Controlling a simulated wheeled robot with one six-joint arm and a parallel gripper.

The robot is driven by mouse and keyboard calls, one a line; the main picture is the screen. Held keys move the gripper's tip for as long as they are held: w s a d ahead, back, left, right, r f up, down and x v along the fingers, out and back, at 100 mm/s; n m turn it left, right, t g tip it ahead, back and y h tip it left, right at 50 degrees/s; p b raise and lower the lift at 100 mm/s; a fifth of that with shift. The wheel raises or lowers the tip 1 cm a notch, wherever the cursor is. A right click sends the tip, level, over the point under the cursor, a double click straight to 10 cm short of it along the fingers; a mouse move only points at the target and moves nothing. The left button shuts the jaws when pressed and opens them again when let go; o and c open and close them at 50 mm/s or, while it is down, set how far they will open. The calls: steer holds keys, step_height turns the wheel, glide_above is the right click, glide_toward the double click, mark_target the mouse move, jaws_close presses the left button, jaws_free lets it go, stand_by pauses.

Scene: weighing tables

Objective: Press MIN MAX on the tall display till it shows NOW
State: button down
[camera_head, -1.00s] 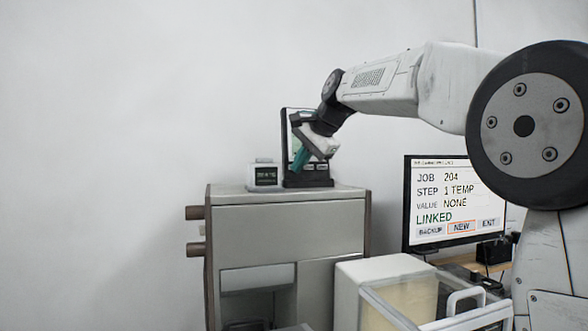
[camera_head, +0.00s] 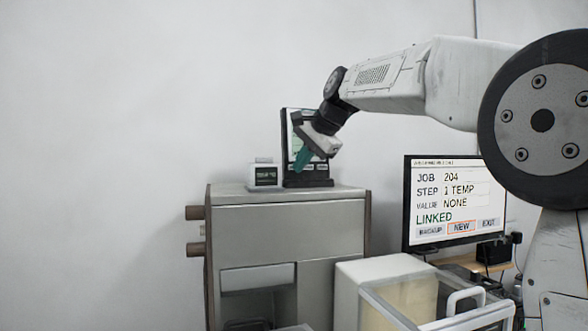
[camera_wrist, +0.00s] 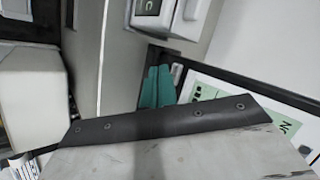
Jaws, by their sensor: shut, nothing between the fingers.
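The tall display (camera_head: 288,172) is a dark-framed upright unit on top of the grey cabinet. My gripper (camera_head: 299,168) is in front of it, with its teal fingers together and empty, pointing down toward the lower part of the display. The gripper and wrist cover much of the screen, so its reading and the MIN MAX button cannot be made out. In the wrist view, the shut fingers (camera_wrist: 157,80) are beside the display's dark edge. Part of its pale face with green areas (camera_wrist: 205,92) shows there. I cannot tell whether the fingertips touch it.
A small box-shaped device with a dark screen (camera_head: 266,175) stands left of the display on the cabinet (camera_head: 290,225). A monitor (camera_head: 408,205) reading JOB 204, STEP 1 TEMP, VALUE NONE, LINKED stands at right. A white box with a clear-sided case (camera_head: 375,270) is lower down.

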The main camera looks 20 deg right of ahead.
steer(key=shift+s, duration=0.15)
steer(key=shift+s+r, duration=0.15)
steer(key=shift+s, duration=1.05)
steer(key=shift+s+r, duration=0.15)
steer(key=shift+s, duration=1)
steer(key=s+d+f+n+g+h, duration=0.1)
steer(key=s+f+n+g, duration=0.2)
steer(key=s+f, duration=1.3)
steer(key=s+d+f+n+g+h, duration=0.1)
steer(key=s+f+n+g+h, duration=0.1)
steer(key=s+f+n, duration=0.6)
steer(key=s+f, duration=0.4)
steer(key=s, duration=0.3)
steer(key=s+f+g, duration=0.1)
steer(key=s+f, duration=0.2)
steer(key=s, duration=0.4)
steer(key=shift+d+f+h, duration=0.25)
steer(key=shift+f+h, duration=0.05)
steer(key=shift+f, duration=0.1)
